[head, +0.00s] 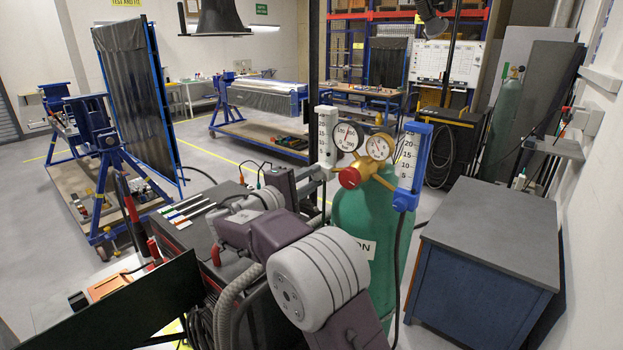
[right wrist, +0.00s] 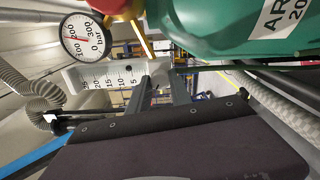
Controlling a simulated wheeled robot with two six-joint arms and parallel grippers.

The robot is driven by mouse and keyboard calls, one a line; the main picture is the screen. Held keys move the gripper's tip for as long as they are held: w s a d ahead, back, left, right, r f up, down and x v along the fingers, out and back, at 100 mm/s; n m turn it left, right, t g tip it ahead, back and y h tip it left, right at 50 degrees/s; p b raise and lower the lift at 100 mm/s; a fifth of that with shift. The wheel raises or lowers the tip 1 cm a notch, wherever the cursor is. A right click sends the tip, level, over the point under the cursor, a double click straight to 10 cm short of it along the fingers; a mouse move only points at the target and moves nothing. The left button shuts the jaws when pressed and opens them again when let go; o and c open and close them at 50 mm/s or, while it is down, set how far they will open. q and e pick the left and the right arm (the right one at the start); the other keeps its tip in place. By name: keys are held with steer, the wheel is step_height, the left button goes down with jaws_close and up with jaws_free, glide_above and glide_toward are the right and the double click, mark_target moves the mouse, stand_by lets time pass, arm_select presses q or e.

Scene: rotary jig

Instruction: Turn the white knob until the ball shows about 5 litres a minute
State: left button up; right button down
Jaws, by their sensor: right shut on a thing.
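The green gas cylinder (head: 364,235) stands upright, with two round gauges and a red knob (head: 349,178) on its regulator. The white-bodied flow meter (head: 326,135) stands left of the gauges; in the right wrist view it lies sideways (right wrist: 100,76), with its scale numbers visible. The white knob (right wrist: 158,70) is at the low-number end of that scale. My right gripper (right wrist: 163,82) is shut on the white knob, its two dark fingers on either side. My left gripper is not in view.
A blue-framed flow meter (head: 408,165) with a blue knob stands right of the gauges, close by. A dark-topped blue cabinet (head: 490,230) is to the right. A welding machine's dark top (head: 185,215) lies left of my arm. A dark hose hangs beside the cylinder.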

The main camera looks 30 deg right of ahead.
stand_by(0.3)
steer(key=c, duration=1.2)
jaws_free()
steer(key=shift+d, duration=0.1)
steer(key=shift+o, duration=0.2)
steer(key=b+v, duration=0.2)
steer(key=v, duration=0.7)
steer(key=shift+b, duration=0.3)
